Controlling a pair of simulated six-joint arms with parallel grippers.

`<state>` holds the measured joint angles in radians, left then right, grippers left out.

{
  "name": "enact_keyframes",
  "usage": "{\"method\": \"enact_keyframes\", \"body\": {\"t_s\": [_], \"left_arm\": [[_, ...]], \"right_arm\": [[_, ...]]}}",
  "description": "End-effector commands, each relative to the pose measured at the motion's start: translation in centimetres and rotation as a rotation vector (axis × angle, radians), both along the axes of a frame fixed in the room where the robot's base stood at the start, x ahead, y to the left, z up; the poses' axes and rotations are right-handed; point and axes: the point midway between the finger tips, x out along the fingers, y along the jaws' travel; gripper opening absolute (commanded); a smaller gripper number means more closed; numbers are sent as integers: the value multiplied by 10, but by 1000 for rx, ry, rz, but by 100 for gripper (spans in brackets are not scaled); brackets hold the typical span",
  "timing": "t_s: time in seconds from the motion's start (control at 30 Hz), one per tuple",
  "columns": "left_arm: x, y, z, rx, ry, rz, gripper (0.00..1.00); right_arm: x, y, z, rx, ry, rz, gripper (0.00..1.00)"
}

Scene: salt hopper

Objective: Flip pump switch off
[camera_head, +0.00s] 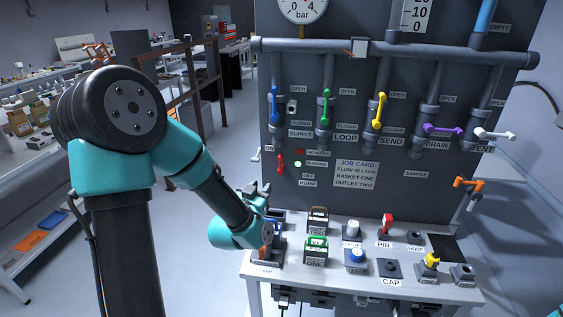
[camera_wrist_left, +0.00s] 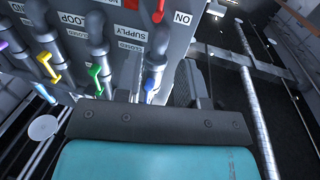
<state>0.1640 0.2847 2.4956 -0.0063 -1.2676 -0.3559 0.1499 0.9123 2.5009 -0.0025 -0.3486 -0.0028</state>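The pump switch (camera_head: 281,163) is a small red lever on the dark panel, left of a lit green lamp (camera_head: 298,164) and above the OFF and PUMP labels. In the left wrist view the red lever (camera_wrist_left: 158,11) shows at the top edge beside an upside-down ON label. My left gripper (camera_head: 262,194) is below the switch and apart from it, over the left end of the bench. In the wrist view its fingers (camera_wrist_left: 167,84) stand apart with nothing held between them. My right gripper is not in view.
Above the switch is the blue SUPPLY valve handle (camera_head: 274,104), with a green LOOP handle (camera_head: 325,106) to its right. The white bench (camera_head: 264,273) below carries several blocks and fittings, including a green block (camera_head: 315,247). The panel face right of the switch has a job card (camera_head: 356,173).

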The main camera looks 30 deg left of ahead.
Motion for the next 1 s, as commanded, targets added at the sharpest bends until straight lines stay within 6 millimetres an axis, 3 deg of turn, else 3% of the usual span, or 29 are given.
{"method": "enact_keyframes", "body": {"t_s": [0.17,1.0], "left_arm": [[19,3,0,0,-1,0,36],[154,26,-1,-1,1,0,36]], "right_arm": [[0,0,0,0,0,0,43],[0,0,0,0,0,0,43]]}}
